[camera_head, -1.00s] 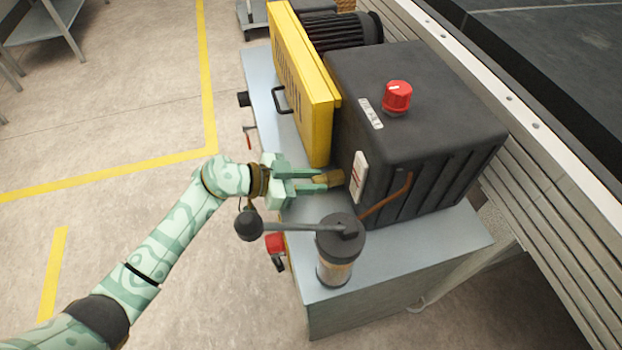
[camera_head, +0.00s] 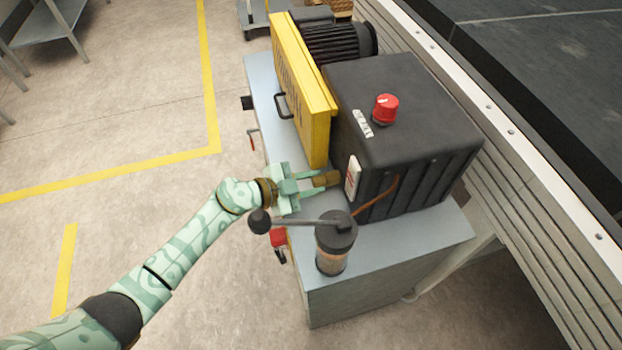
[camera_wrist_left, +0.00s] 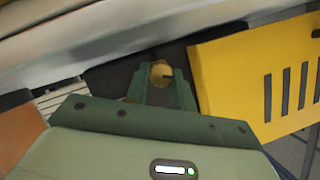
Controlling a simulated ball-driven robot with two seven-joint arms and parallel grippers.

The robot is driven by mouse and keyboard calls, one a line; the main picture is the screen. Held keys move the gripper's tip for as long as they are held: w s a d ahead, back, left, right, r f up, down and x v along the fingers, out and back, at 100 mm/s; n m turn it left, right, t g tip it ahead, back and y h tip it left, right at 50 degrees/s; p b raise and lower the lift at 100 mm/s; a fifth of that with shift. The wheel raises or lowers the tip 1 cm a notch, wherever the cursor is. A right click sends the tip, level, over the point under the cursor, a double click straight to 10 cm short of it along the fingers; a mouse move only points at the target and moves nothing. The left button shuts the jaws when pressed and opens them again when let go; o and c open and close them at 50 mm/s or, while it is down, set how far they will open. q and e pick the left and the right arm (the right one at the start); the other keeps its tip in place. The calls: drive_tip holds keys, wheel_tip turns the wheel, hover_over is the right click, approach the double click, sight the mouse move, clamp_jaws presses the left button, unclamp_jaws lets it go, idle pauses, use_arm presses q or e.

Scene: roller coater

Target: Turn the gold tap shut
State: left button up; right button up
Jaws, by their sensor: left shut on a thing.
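The gold tap (camera_head: 328,178) sticks out from the near left side of the black box, low down by the end of the yellow guard. In the left wrist view the tap (camera_wrist_left: 161,73) shows as a round gold piece between the fingertips. My left gripper (camera_head: 318,181) reaches in from the left over the grey cabinet top and is shut on the tap. The fingers (camera_wrist_left: 163,78) stand on both sides of it in the wrist view. The tap's handle is partly hidden by the fingers, so its turn angle is hard to tell. My right gripper is not in view.
The yellow guard (camera_head: 299,90) rises just beyond my gripper. The black box (camera_head: 410,110) with a red knob (camera_head: 386,108) stands to the right. A lever pump (camera_head: 335,245) stands close on the near side, its handle (camera_head: 300,221) reaching left beside my wrist. Open floor lies left.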

use_arm(q)
drive_tip(key=shift+f+m+t, duration=0.1)
drive_tip(key=shift+m+t, duration=0.2)
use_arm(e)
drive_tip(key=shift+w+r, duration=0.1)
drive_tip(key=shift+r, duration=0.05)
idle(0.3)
use_arm(q)
drive_tip(key=o, duration=1)
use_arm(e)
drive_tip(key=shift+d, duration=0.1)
use_arm(q)
drive_tip(key=p+v, duration=0.5)
drive_tip(key=v, duration=1.1)
drive_tip(key=shift+s+a+p, duration=0.2)
drive_tip(key=shift+p, duration=0.2)
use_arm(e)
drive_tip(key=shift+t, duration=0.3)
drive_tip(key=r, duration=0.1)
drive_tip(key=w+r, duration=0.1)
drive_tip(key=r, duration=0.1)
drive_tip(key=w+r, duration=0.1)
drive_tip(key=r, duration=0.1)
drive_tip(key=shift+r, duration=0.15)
use_arm(q)
drive_tip(key=shift+w, duration=0.1)
